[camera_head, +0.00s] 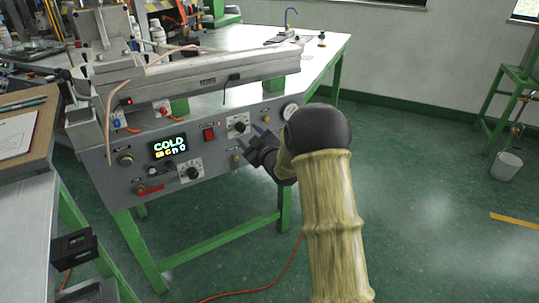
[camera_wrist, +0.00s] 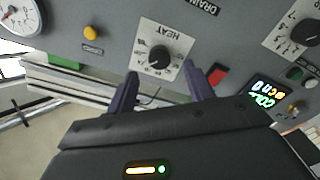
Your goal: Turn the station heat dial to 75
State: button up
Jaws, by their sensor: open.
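The heat dial (camera_head: 239,126) is a black knob on a white plate on the grey station panel. In the wrist view, which is upside down, the knob (camera_wrist: 159,57) sits under the word HEAT, with scale marks too small to read. My gripper (camera_head: 250,143) is in front of the panel, just below and right of the dial. In the wrist view its two dark fingers (camera_wrist: 162,88) are spread apart, with the dial framed beyond their tips and no contact visible. The station display (camera_head: 169,146) reads COLD, with a smaller line under it.
A red switch (camera_head: 208,134) sits left of the dial. A second black dial (camera_head: 191,172) is lower left. A round gauge (camera_head: 290,111) and a yellow knob (camera_wrist: 90,33) lie on the dial's other side. A metal beam (camera_head: 200,75) runs above the panel.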

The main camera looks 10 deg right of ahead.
jog(key=p+v, duration=0.1)
jog(key=v, duration=1.2)
jog(key=shift+f, duration=0.1)
jog(key=s+a+f+m+g+h, duration=0.1)
jog(key=s+f+m+g+h, duration=0.35)
jog(key=s, duration=0.85)
jog(key=s+a+f+m+g+h, duration=0.1)
jog(key=s+f+m+g, duration=0.1)
jog(key=s+m+g, duration=0.7)
jog(key=s+r+n+p, duration=0.1)
jog(key=s+r+p, duration=0.1)
jog(key=r+p, duration=1.5)
jog(key=s+r+n+g+p, duration=0.1)
jog(key=s+r+n+p, duration=0.1)
jog(key=r+p, duration=1.5)
jog(key=shift+s, duration=0.25)
